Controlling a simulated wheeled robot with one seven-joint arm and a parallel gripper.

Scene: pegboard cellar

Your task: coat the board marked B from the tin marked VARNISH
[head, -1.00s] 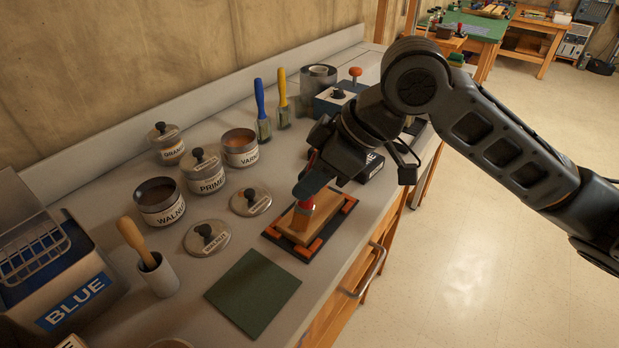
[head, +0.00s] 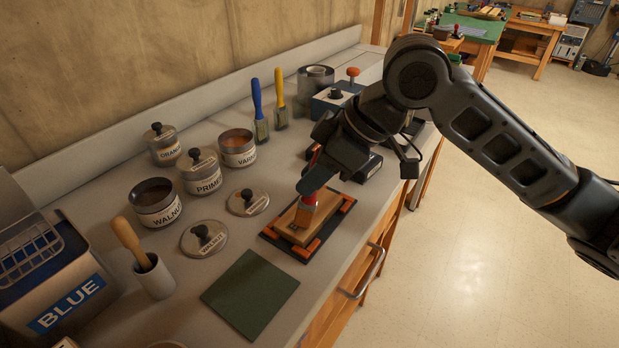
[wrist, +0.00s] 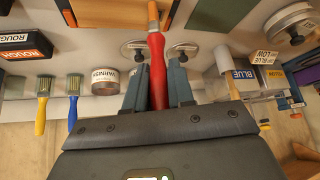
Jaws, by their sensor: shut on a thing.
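My gripper (head: 311,184) is shut on a red-handled brush (head: 319,198), whose handle also shows between the fingers in the wrist view (wrist: 157,70). The brush leans, with its bristles at the top of a light wooden board (head: 330,203); exact contact is hard to tell. The board lies in a black holder with orange corners. A dark mark near its left end is too small to read. The VARNISH tin (head: 238,148) stands open behind, with amber contents. In the wrist view the VARNISH tin (wrist: 105,82) is left of the fingers.
The open WALNUT tin (head: 155,202) and lidded PRIMER (head: 201,172) and ORANGE (head: 164,145) tins stand left. Two loose lids (head: 204,238) (head: 248,202) lie before them. A green mat (head: 250,293), brush cup (head: 154,276), BLUE bin (head: 60,300) and two upright brushes (head: 260,112) are nearby.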

